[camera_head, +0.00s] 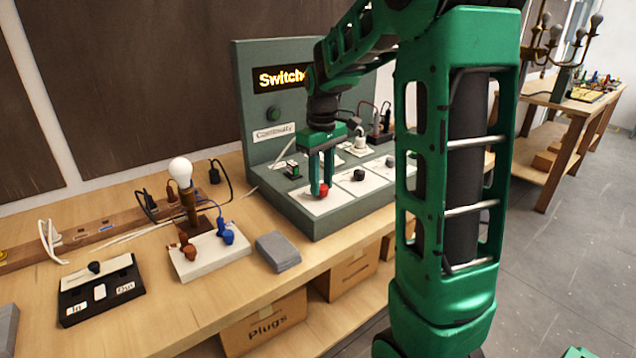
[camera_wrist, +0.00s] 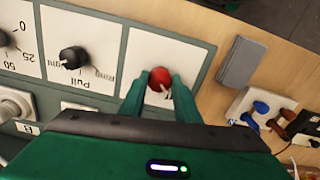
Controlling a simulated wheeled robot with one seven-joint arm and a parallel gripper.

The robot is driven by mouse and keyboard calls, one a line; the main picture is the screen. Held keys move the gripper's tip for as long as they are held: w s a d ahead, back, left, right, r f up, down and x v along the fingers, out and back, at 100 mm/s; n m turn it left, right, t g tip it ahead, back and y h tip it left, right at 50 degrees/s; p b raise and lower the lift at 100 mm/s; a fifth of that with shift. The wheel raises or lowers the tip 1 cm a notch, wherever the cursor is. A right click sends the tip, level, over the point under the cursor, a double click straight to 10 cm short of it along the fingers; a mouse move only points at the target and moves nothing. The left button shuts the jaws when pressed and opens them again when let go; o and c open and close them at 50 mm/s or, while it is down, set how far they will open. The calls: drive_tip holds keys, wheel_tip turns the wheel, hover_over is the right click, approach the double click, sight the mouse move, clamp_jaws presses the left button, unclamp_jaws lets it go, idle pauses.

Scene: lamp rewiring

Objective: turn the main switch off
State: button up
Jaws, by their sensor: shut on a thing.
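My gripper (camera_head: 319,190) reaches down to the sloped front of the grey-green test panel (camera_head: 262,150). Its two green fingers are shut on a red rotary knob (camera_head: 323,188), one finger on each side. The knob sits on a white plate at the panel's left end. The wrist view shows the same red knob (camera_wrist: 160,79) between the fingertips, with a pale pointer mark on it. The fingers hide part of the plate's lettering, so I cannot read the knob's setting. The panel's upright back carries a lit sign (camera_head: 280,78), partly hidden by my arm.
Black knobs (camera_head: 358,175) sit on neighbouring white plates. A grey block (camera_head: 277,251) lies on the bench beside the panel.

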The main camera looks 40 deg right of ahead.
sight(321, 186)
drive_tip(key=shift+w+r, duration=0.15)
drive_tip(key=shift+w, duration=0.05)
drive_tip(key=o, duration=1)
drive_tip(key=shift+o, duration=0.2)
drive_tip(key=shift+s, duration=0.1)
wheel_tip(321, 186, up, 11)
drive_tip(key=shift+f, duration=0.2)
